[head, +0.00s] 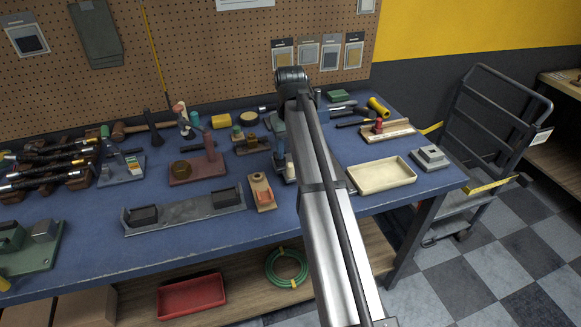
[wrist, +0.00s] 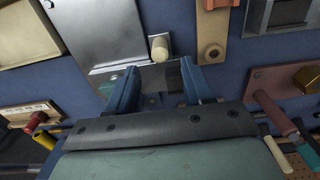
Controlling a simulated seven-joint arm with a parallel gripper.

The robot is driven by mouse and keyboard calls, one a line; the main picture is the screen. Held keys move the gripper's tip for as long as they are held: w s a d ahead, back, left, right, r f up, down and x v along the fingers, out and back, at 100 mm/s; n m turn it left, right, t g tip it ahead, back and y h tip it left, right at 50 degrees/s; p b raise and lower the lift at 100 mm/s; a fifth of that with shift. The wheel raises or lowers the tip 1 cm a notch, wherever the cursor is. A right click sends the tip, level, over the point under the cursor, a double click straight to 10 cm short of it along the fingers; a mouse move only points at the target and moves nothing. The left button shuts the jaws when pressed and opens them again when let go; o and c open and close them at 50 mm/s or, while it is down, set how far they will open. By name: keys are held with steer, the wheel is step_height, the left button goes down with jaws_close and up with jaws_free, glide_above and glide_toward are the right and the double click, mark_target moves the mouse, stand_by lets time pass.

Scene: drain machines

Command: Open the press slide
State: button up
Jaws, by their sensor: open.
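In the wrist view my gripper (wrist: 159,70) is open, with its two blue fingers apart and nothing seen held. A pale cream knob (wrist: 159,47) stands on a grey metal piece just beyond the fingertips, near the middle of the gap. The knob seems to belong to the press slide, but I cannot tell for sure or see how far the slide is open. I cannot tell whether the fingers touch the metal below. In the head view my silver arm hides most of this spot.
A grey rail with black blocks (head: 185,210) lies at the front left. A red-based device (head: 197,168) stands behind that rail.

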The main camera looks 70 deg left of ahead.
mark_target(291, 164)
step_height(291, 164, down, 7)
steer(key=shift+f, duration=0.2)
stand_by(0.4)
jaws_close()
stand_by(0.5)
